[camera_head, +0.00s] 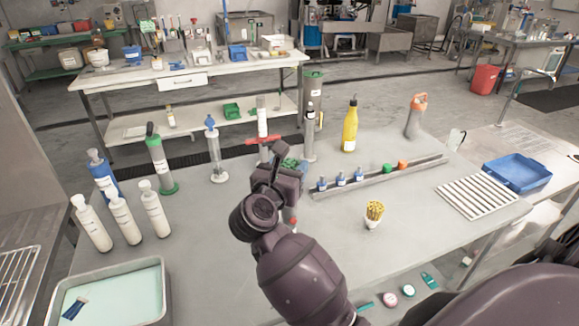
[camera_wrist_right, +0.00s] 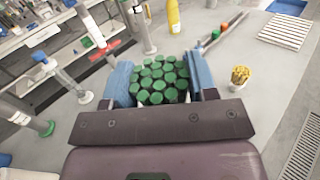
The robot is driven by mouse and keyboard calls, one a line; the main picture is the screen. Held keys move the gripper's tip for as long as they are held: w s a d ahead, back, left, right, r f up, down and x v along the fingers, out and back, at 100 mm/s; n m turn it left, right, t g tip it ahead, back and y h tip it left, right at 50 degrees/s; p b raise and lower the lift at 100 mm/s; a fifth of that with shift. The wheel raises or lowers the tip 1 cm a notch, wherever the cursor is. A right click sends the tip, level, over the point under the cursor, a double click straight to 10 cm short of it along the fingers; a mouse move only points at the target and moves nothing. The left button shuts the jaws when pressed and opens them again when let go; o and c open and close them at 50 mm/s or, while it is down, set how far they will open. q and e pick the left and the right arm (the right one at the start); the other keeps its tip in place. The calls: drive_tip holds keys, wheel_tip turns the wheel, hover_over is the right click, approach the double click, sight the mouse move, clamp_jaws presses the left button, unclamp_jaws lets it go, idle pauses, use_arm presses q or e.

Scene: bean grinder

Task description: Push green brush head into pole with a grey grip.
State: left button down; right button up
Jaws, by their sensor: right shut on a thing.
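My right gripper (camera_head: 285,165) is over the middle of the grey table. In the wrist view its blue-padded fingers (camera_wrist_right: 163,85) are shut on a cluster of round green tufts (camera_wrist_right: 160,78), which looks like the green brush head. Part of the green piece (camera_head: 291,163) shows beside the gripper in the head view. Just behind the gripper is an upright white-and-grey pole (camera_head: 263,120) with a red crossbar; it also shows in the wrist view (camera_wrist_right: 92,27). I cannot tell for sure that it is the pole with the grey grip. My left gripper is not in view.
A clear cylinder with a green base (camera_head: 160,160) and a blue-topped one (camera_head: 215,150) stand left. A tall green-topped tube (camera_head: 312,110), a yellow bottle (camera_head: 350,125) and a low rack (camera_head: 385,172) stand right. A yellow-filled cup (camera_head: 374,215) is near the front.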

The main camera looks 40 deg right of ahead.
idle(0.6)
idle(0.8)
drive_tip(key=shift+f+b, duration=0.95)
drive_tip(key=shift+f, duration=0.05)
drive_tip(key=shift+f+b, duration=0.65)
drive_tip(key=shift+f, duration=0.2)
drive_tip(key=o, duration=1)
drive_tip(key=shift+c, duration=0.2)
drive_tip(key=shift+o, duration=0.2)
drive_tip(key=shift+a, duration=0.1)
